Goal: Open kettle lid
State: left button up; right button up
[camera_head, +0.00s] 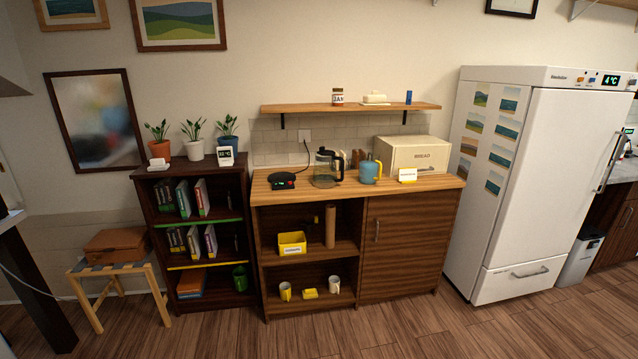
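A clear glass kettle (326,171) with a black handle and dark top stands upright on the wooden counter (431,186). Its lid is too small in view to tell whether it is open or shut. A blue pot (369,170) with a yellow handle stands to the right of the kettle. Neither of my grippers is in view.
A cream bread box (412,154) stands at the counter's back right, with a small sign in front. A wall shelf (351,107) hangs above. A dark bookshelf (200,217) stands left and a white fridge (530,180) right. The floor before the counter is clear.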

aim_at(322, 150)
jog(key=i+j+z, duration=0.15)
jog(key=i+j, duration=0.25)
jog(key=i, duration=0.15)
jog(key=i+j+z, duration=0.1)
jog(key=i+z, duration=0.35)
jog(key=i+j+z, duration=0.2)
jog(key=z, duration=0.3)
